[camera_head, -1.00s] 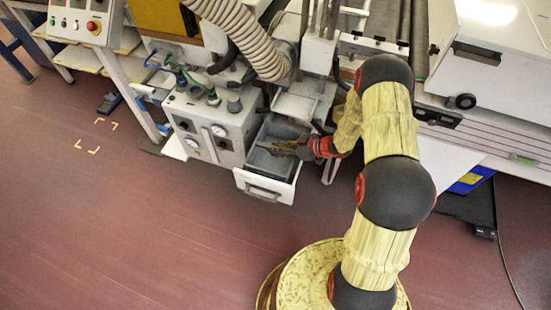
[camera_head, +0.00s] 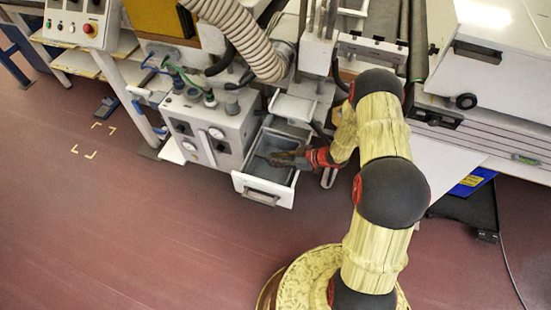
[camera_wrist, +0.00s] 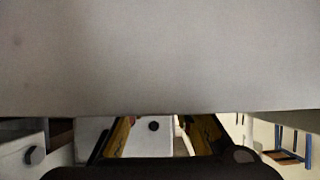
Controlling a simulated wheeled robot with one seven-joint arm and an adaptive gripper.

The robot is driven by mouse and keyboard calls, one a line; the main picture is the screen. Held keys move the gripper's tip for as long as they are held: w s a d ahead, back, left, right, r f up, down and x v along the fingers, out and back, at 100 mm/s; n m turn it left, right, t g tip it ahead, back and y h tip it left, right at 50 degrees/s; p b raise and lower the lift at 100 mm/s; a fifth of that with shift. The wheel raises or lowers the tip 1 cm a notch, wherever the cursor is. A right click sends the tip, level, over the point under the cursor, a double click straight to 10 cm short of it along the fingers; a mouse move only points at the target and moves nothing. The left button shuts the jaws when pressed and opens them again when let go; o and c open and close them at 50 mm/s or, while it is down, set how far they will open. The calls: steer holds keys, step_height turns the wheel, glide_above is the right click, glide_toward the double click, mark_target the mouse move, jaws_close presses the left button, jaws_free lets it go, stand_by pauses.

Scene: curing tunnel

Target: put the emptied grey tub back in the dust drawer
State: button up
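The grey tub (camera_head: 279,176) sits inside the pulled-out white dust drawer (camera_head: 262,191) in the head view, below the machine. Its floor and walls show, and it looks empty. My gripper (camera_head: 272,159) reaches in from the right, with its fingers over the tub's opening. In the wrist view a large plain grey surface (camera_wrist: 160,60) fills the upper part. I cannot tell whether it is the tub. Two yellowish fingers (camera_wrist: 162,135) show apart below it, but their tips are hidden. I cannot tell whether they grip the tub.
A grey box with gauges and hoses (camera_head: 212,125) stands directly left of the drawer. A ribbed hose (camera_head: 245,38) hangs above. A white hopper-like part (camera_head: 292,107) sits just behind the drawer. The floor in front (camera_head: 130,230) is clear.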

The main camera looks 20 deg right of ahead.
steer(key=shift+o, duration=1.1)
steer(key=shift+r, duration=0.2)
steer(key=p+v, duration=0.3)
steer(key=v, duration=0.9)
steer(key=shift+p, duration=0.4)
steer(key=shift+f, duration=0.1)
